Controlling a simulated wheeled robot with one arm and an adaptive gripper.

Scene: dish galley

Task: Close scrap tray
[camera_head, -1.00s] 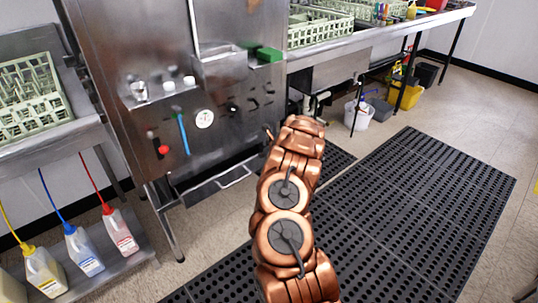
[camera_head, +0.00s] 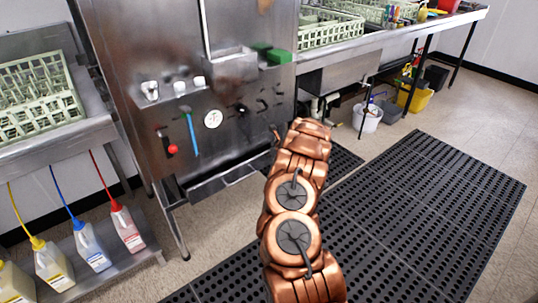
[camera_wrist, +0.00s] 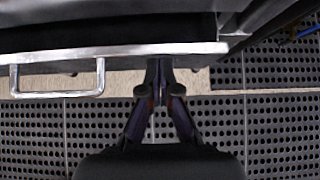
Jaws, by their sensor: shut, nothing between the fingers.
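The scrap tray (camera_head: 226,181) is a dark, shallow metal drawer low under the steel dish machine. In the wrist view its bright metal front edge (camera_wrist: 115,53) runs across the top, with a square metal loop handle (camera_wrist: 57,95) at the left. The dark inside of the tray (camera_wrist: 110,26) shows behind that edge, so it stands at least partly out. My gripper (camera_wrist: 159,66) is shut and empty, right of the handle. Its fingertips are at the front edge and appear to touch it. In the head view my arm hides my gripper.
The dish machine (camera_head: 235,95) stands above the tray, with a steel leg (camera_head: 177,232) at the left. Jugs (camera_head: 90,247) sit on a low shelf at left. Black perforated matting (camera_head: 420,215) covers the floor to the right and is clear. Buckets (camera_head: 368,117) stand under the back counter.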

